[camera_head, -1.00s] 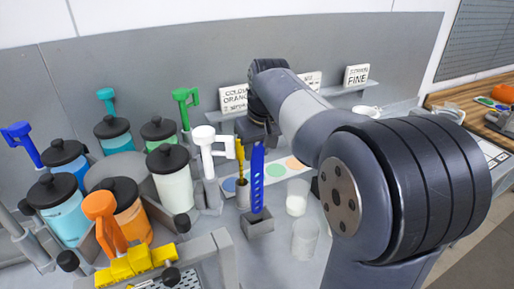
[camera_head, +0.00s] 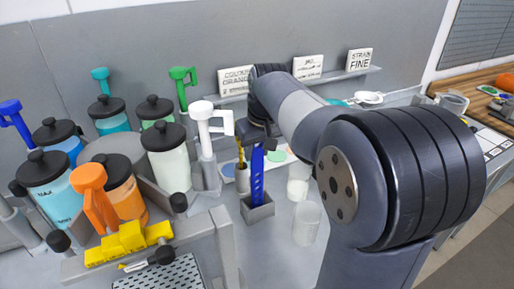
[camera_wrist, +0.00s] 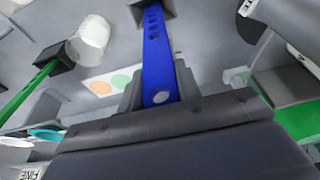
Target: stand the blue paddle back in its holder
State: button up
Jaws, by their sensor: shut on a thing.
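The blue paddle (camera_head: 257,176) is a flat blue strip with holes, standing upright. Its lower end meets the small grey box-shaped holder (camera_head: 257,211) and appears to be inside its opening; the depth cannot be told. My gripper (camera_head: 258,140) is shut on the paddle's upper part. In the wrist view the paddle (camera_wrist: 157,55) runs away from between my gripper's jaws (camera_wrist: 160,98) to the dark holder (camera_wrist: 150,5) at the top edge, which is partly cut off.
Lidded jars (camera_head: 170,158) and a white pump (camera_head: 206,130) stand to the left. Signs (camera_head: 308,67) line the back shelf.

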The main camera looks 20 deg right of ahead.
jog(key=o, duration=1.1)
jog(key=shift+c, duration=0.2)
jog(key=v, duration=1)
jog(key=shift+r, duration=0.45)
